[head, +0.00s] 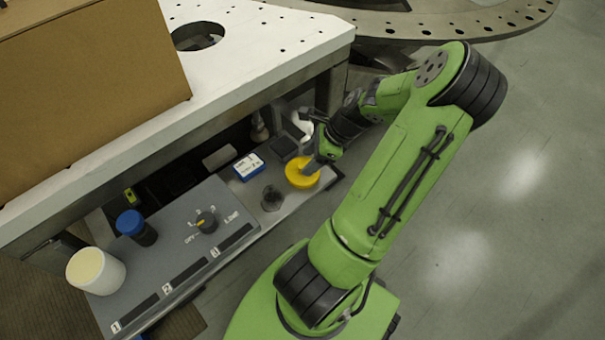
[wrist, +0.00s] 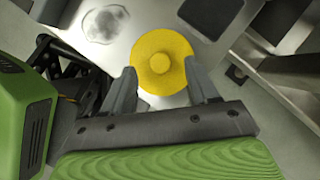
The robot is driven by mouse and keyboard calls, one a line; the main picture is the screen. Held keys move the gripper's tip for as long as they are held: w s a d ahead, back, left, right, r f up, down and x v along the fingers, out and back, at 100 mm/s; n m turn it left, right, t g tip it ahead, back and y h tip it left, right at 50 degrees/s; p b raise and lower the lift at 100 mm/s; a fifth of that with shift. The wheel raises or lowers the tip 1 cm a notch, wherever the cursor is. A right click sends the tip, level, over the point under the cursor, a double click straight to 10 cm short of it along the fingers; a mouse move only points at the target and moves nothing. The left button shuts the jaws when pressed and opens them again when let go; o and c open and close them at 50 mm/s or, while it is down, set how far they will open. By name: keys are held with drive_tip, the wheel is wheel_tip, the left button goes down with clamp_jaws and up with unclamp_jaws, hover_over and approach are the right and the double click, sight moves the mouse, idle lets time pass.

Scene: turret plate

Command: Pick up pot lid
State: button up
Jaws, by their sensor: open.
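The pot lid (head: 301,172) is a round yellow disc on the grey shelf below the white table. In the wrist view the lid (wrist: 163,60) shows a small raised knob at its centre. My gripper (wrist: 160,82) is open, with one finger on each side of the lid's near edge. In the head view my gripper (head: 314,165) is over the lid and hides part of it. I cannot tell whether the fingers touch the lid.
A glass (head: 271,198), a blue and white box (head: 249,166) and a dark block (head: 284,148) stand near the lid. A grey panel (head: 180,250) carries a blue-capped jar (head: 131,224) and a white cup (head: 96,270). The white table (head: 270,40) overhangs the shelf. Open floor lies right.

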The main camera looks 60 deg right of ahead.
sight(305, 164)
drive_tip(key=b+x, duration=0.1)
drive_tip(key=x, duration=0.2)
drive_tip(key=shift+f, duration=0.1)
drive_tip(key=shift+s, duration=0.1)
drive_tip(key=shift+r, duration=0.25)
clamp_jaws()
